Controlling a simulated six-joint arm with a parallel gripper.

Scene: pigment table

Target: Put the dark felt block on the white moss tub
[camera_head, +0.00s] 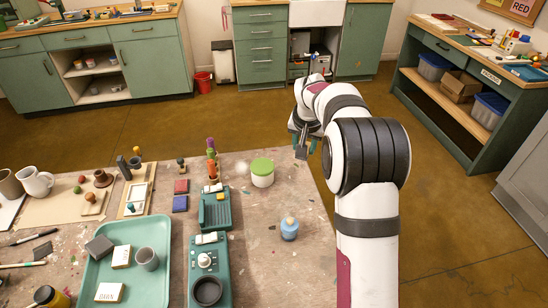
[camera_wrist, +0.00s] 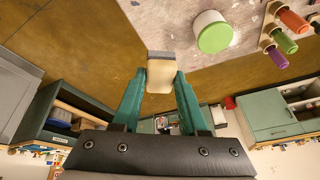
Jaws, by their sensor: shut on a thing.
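My gripper (camera_head: 302,138) is shut on a small block, which I take to be the dark felt block; it has a pale body with a dark grey end in the wrist view (camera_wrist: 162,72). In the head view, the gripper holds it in the air near the table's right edge. The white moss tub (camera_head: 262,177), white with a green lid, stands upright on the table, left of and below the gripper in that view. The tub also shows in the wrist view (camera_wrist: 213,32), right of the held block and apart from it. Nothing rests on its lid.
A teal device (camera_head: 215,212) stands left of the tub, with upright coloured pieces (camera_head: 211,158) behind it. A teal tray (camera_head: 160,255) at left holds a grey block (camera_head: 98,248) and a cup. The table right of the tub is clear.

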